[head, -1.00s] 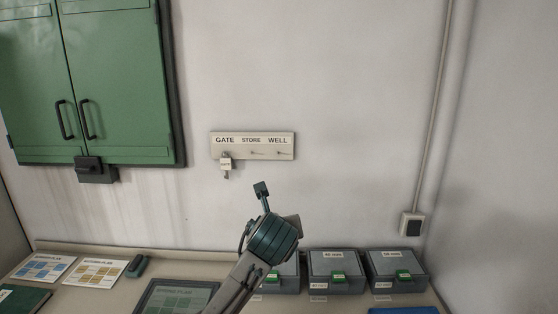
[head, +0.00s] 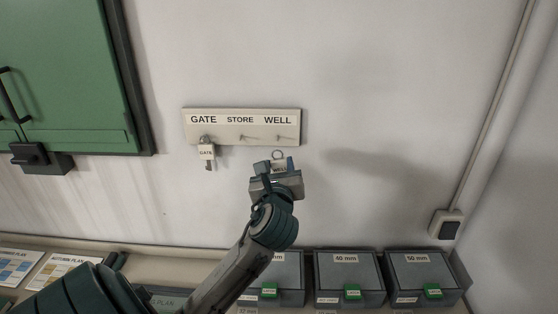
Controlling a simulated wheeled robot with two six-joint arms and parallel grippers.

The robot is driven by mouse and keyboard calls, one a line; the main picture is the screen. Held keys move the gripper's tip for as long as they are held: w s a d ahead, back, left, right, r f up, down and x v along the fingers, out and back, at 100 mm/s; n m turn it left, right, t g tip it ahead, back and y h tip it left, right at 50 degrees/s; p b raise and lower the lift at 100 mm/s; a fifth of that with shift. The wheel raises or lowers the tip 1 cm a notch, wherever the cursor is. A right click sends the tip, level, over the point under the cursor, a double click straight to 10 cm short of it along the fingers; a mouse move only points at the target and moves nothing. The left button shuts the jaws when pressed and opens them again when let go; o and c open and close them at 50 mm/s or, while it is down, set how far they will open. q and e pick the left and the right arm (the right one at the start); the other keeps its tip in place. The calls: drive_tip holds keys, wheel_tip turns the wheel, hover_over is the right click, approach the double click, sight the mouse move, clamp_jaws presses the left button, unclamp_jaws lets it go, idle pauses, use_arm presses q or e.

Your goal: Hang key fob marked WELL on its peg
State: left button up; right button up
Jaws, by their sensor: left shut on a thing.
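A pale key board (head: 243,127) on the wall is labelled GATE, STORE and WELL. A key fob marked GATE (head: 207,152) hangs on the left peg. The STORE peg (head: 244,138) and the WELL peg (head: 283,139) are bare. My left gripper (head: 279,169) is shut on the WELL key fob (head: 280,169), just below the board's right end. The fob's ring stands up above the jaws, a little below the WELL peg and apart from it in the picture. Its depth from the wall is hard to tell. My right gripper is not in view.
A green cabinet (head: 70,80) with a dark latch is at the left. Grey bins (head: 348,275) with green tags stand on the bench below right. Plan sheets (head: 60,272) lie at the lower left. The wall right of the board is clear.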

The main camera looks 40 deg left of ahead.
use_arm(q)
drive_tip(key=shift+w+r, duration=0.1)
drive_tip(key=shift+r, duration=0.05)
drive_tip(key=shift+w+a, duration=0.15)
drive_tip(key=shift+a, duration=0.15)
drive_tip(key=shift+w+a, duration=0.25)
drive_tip(key=shift+w, duration=0.05)
drive_tip(key=shift+w+a+f, duration=0.3)
drive_tip(key=shift+w+a, duration=0.1)
drive_tip(key=shift+w, duration=0.15)
drive_tip(key=shift+w+a, duration=0.25)
drive_tip(key=shift+w, duration=0.05)
drive_tip(key=shift+w+a, duration=0.15)
drive_tip(key=shift+w, duration=0.05)
drive_tip(key=shift+x, duration=1.7)
drive_tip(key=shift+w+a+f, duration=0.3)
drive_tip(key=shift+w+a, duration=0.2)
drive_tip(key=shift+w, duration=0.05)
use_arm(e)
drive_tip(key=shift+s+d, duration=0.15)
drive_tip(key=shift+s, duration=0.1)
